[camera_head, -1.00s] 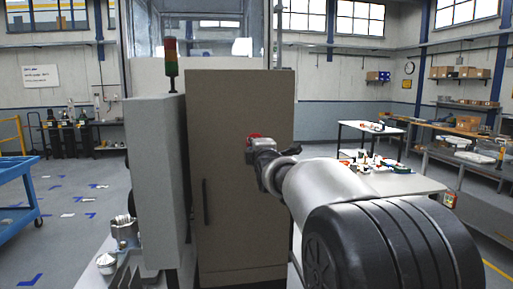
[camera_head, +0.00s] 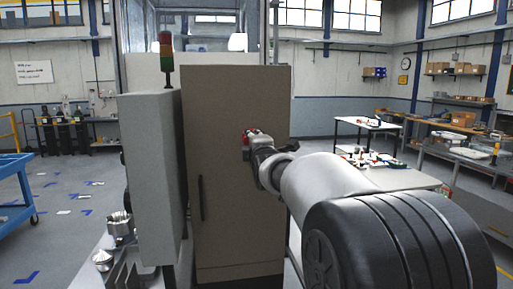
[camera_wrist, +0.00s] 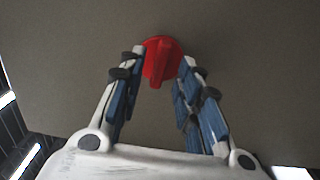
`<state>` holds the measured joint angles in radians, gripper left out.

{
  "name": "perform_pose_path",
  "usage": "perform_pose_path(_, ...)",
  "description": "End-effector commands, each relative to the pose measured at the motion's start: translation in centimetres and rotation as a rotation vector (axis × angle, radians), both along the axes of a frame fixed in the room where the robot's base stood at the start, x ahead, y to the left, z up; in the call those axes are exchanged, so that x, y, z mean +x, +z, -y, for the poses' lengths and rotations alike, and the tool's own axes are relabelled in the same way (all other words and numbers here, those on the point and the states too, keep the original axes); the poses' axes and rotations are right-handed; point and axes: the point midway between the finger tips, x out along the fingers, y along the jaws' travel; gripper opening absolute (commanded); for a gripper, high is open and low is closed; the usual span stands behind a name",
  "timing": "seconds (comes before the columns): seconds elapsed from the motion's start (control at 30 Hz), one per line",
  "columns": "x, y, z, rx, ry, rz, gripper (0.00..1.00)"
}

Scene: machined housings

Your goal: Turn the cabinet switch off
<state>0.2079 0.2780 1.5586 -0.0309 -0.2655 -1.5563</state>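The grey-brown cabinet (camera_head: 238,215) stands upright in the middle of the head view, with a dark vertical handle on its door. Its red rotary switch (camera_wrist: 160,60) shows in the wrist view as a round base with a raised grip bar. In the head view only a small part of the red switch (camera_head: 246,139) shows beside the gripper. My gripper (camera_wrist: 162,62) is open, with its fingertips on either side of the switch. Whether a fingertip touches it I cannot tell. In the head view my gripper (camera_head: 258,141) is close to the cabinet front.
A grey panel (camera_head: 153,180) stands just left of the cabinet, with a signal light (camera_head: 166,60) behind it. Metal parts (camera_head: 120,228) lie at its lower left. A blue cart (camera_head: 15,190) is at far left. A white table (camera_head: 400,178) is behind my arm.

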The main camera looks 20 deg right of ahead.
Motion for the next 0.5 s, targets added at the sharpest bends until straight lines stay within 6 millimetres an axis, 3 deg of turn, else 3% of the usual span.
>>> perform_pose_path(0.3, -6.6, 0.2, -1.3, -0.001, 0.0, 0.003, 0.32)
perform_pose_path(0.5, -9.6, 0.1, -1.9, -0.001, 0.0, 0.002, 0.32)
